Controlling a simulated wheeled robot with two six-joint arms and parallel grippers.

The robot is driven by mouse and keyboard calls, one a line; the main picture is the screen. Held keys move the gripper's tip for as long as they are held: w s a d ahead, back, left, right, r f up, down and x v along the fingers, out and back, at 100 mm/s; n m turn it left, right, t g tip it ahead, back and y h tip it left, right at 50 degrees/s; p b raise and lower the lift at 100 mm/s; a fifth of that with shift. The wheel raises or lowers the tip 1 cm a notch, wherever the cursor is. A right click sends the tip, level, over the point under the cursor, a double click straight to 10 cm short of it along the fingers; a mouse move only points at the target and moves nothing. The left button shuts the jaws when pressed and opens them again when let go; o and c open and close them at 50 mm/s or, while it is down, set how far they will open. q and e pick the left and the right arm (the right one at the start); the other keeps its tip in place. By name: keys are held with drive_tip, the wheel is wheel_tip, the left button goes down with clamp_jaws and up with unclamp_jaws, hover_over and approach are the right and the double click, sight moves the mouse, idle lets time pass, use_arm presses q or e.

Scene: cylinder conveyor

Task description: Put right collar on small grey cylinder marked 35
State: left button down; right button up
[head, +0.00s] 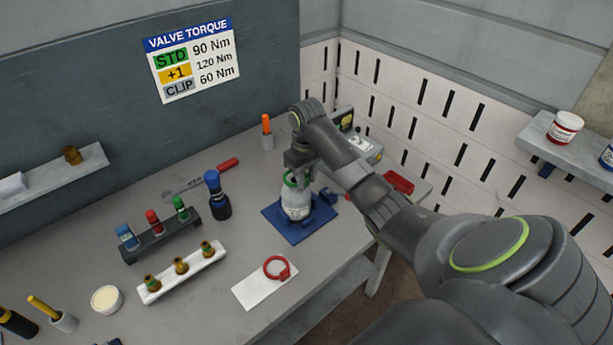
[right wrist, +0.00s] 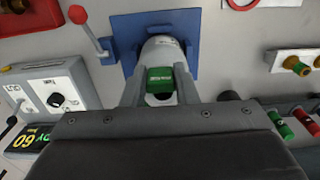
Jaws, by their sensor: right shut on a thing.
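A small grey-white cylinder (head: 296,206) stands upright on a blue base plate (head: 273,222). It also shows in the right wrist view (right wrist: 165,46); I cannot read a mark on it. My right gripper (head: 298,177) is over the cylinder's top, shut on a green collar (head: 288,179). In the right wrist view the green collar's block (right wrist: 160,78) sits between the two fingers (right wrist: 160,88), at the cylinder's top end. I cannot tell whether the collar is fully seated. A red collar (head: 277,276) lies on a white card (head: 255,292). My left gripper is not in view.
A dark rack (head: 160,246) holds blue, red and green tools. A white rack (head: 190,272) holds several brass fittings. A blue-black bottle-like tool (head: 217,197) stands behind. A grey box with a dial (right wrist: 52,92) is beside the plate. The wall sign (head: 191,60) lists torques.

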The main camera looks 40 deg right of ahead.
drive_tip(key=shift+f, duration=1.4)
drive_tip(key=o, duration=1)
drive_tip(key=shift+r, duration=3)
